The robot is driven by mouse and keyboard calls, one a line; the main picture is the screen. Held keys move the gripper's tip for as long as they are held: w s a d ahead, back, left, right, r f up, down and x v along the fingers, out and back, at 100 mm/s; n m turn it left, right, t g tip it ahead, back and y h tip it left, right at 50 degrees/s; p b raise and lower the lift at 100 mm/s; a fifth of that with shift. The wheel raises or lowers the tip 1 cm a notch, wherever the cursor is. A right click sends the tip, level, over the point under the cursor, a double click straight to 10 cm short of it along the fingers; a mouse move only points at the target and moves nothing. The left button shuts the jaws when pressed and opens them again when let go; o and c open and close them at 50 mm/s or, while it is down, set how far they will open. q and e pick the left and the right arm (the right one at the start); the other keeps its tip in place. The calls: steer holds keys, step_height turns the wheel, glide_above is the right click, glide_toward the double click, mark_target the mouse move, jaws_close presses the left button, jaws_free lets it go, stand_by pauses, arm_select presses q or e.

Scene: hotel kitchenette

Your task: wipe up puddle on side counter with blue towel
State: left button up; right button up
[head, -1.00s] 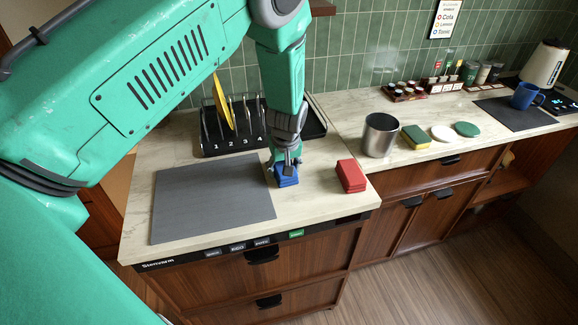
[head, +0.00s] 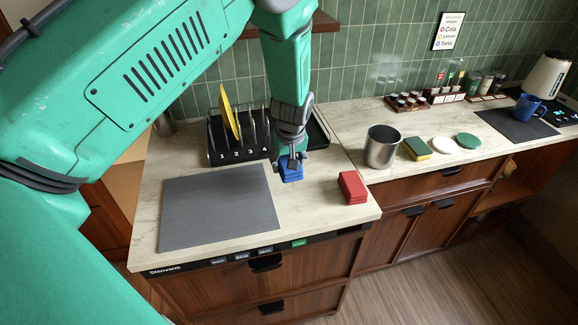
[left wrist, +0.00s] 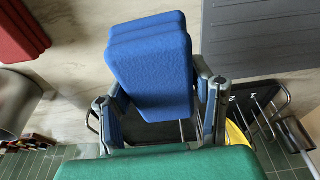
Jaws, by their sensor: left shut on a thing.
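The folded blue towel (head: 291,173) is in my left gripper (head: 290,160), at the back part of the near counter (head: 310,215). In the left wrist view the blue towel (left wrist: 153,62) sits between the two fingers (left wrist: 160,108), which are shut on it. It appears slightly above the counter top. A folded red towel (head: 352,187) lies to its right on the same counter. I cannot make out a puddle clearly in either view. My right gripper is not in view.
A grey mat (head: 220,205) lies left of the towel. Behind stands a black numbered rack (head: 238,155) with a yellow plate (head: 228,110). On the right counter are a steel canister (head: 382,147), a sponge (head: 417,149), two round pads and a blue mug (head: 527,107).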

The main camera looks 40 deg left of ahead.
arm_select(q)
steer(key=shift+w+a+v, duration=0.1)
steer(key=shift+v, duration=0.65)
steer(key=shift+w+a+v, duration=0.1)
steer(key=shift+a+v, duration=0.05)
steer(key=shift+v, duration=0.55)
steer(key=shift+r, duration=0.1)
